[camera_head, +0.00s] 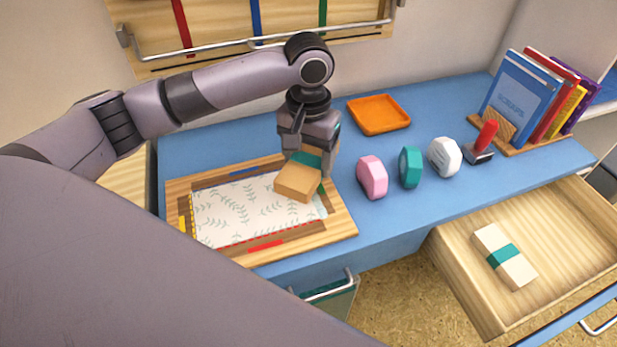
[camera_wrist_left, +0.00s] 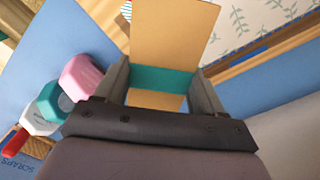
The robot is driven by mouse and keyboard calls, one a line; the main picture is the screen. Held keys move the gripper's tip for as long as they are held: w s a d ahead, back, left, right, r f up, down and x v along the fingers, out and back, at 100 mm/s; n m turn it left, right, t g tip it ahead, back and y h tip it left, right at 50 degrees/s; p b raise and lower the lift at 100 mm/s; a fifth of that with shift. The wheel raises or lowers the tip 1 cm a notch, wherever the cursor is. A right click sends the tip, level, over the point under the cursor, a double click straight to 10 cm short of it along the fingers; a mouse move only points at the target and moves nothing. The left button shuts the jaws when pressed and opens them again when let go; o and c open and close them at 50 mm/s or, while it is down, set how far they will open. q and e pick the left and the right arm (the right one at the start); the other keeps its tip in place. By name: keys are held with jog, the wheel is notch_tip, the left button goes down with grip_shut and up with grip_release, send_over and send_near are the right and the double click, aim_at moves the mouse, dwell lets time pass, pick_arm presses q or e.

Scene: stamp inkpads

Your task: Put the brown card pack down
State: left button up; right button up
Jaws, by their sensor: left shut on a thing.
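The brown card pack (camera_head: 297,181) has a teal band around it. My left gripper (camera_head: 308,160) is shut on it across the band. In the head view the pack is over the right part of the wooden tray (camera_head: 345,226), above the leaf-patterned sheet (camera_head: 235,212). I cannot tell whether it touches the sheet. In the left wrist view the pack (camera_wrist_left: 172,40) sits between the two fingers and extends forward past them. My right gripper is not in view.
Pink (camera_head: 372,177), teal (camera_head: 410,167) and white (camera_head: 444,157) rounded objects stand right of the tray, near a red-handled stamp (camera_head: 485,142). An orange tray (camera_head: 379,114) lies behind. An open drawer (camera_head: 560,235) holds a cream card pack (camera_head: 504,256). Books (camera_head: 520,90) stand at the back right.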

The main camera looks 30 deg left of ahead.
aim_at(308, 159)
pick_arm(q)
notch_tip(308, 159, down, 5)
jog(key=shift+f+b, duration=0.1)
jog(key=shift+b, duration=0.2)
jog(key=shift+f, duration=0.2)
jog(key=o, duration=1.2)
jog(key=shift+f, duration=0.15)
jog(key=shift+r, duration=0.25)
notch_tip(308, 159, up, 12)
jog(key=shift+f+p, duration=0.1)
jog(key=shift+p, duration=0.5)
